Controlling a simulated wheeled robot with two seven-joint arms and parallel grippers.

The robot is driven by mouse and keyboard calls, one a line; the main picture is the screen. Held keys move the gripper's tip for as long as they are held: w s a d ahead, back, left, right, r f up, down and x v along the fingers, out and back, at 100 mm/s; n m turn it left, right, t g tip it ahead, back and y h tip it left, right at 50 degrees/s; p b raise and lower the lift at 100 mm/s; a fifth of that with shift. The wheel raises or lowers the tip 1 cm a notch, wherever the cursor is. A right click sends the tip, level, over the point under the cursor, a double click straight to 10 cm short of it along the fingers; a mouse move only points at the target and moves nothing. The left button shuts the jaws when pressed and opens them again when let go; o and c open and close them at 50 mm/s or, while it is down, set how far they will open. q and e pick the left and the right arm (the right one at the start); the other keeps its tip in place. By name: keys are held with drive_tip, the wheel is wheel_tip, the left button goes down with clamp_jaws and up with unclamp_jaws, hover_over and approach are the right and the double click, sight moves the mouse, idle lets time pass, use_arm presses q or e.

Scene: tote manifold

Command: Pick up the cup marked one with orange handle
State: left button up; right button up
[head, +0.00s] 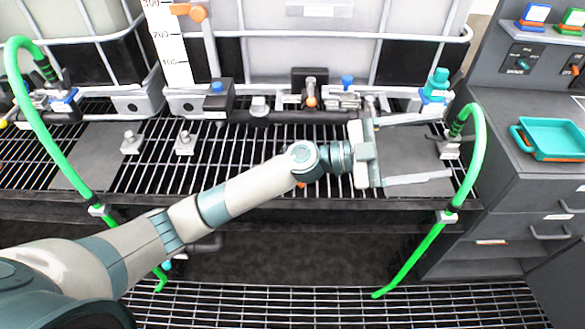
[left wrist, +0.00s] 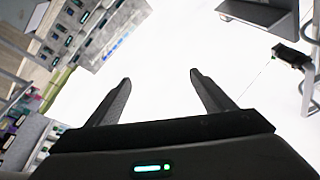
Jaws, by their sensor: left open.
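I cannot make out a cup marked one with an orange handle in either view. My left gripper (head: 447,145) reaches across the middle of the head view, its two fingers wide apart and pointing right, above the grated bench. Nothing is between the fingers. In the left wrist view the same gripper (left wrist: 160,76) is open and empty against a bright, blank background. My right gripper is not in view.
Green hoses (head: 478,145) arch at both ends of the grated bench (head: 245,165). White caged tanks (head: 280,55) stand behind. Valves line the bench's back.

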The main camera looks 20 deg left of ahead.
use_arm(q)
drive_tip(key=w+a+f+m+g+y, duration=0.1)
drive_tip(key=a+f+m+g+y, duration=0.15)
drive_tip(key=f+y, duration=0.3)
drive_tip(key=w+a+f+m+g+y, duration=0.1)
drive_tip(key=a+f+m+g+y, duration=0.1)
drive_tip(key=a+f+g+y, duration=0.3)
drive_tip(key=w+a+n+t+y, duration=0.1)
drive_tip(key=w+a+y, duration=0.3)
drive_tip(key=a, duration=0.6)
drive_tip(key=w+a+n+t+y, duration=0.1)
drive_tip(key=w+a+n+y, duration=0.2)
drive_tip(key=a, duration=0.8)
drive_tip(key=w+y, duration=0.2)
drive_tip(key=y, duration=0.1)
drive_tip(key=shift+t, duration=0.35)
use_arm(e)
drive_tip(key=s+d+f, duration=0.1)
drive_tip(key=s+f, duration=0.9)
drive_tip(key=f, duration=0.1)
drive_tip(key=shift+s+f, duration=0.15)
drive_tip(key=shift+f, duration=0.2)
use_arm(q)
drive_tip(key=shift+f+n, duration=0.1)
drive_tip(key=shift+n, duration=0.15)
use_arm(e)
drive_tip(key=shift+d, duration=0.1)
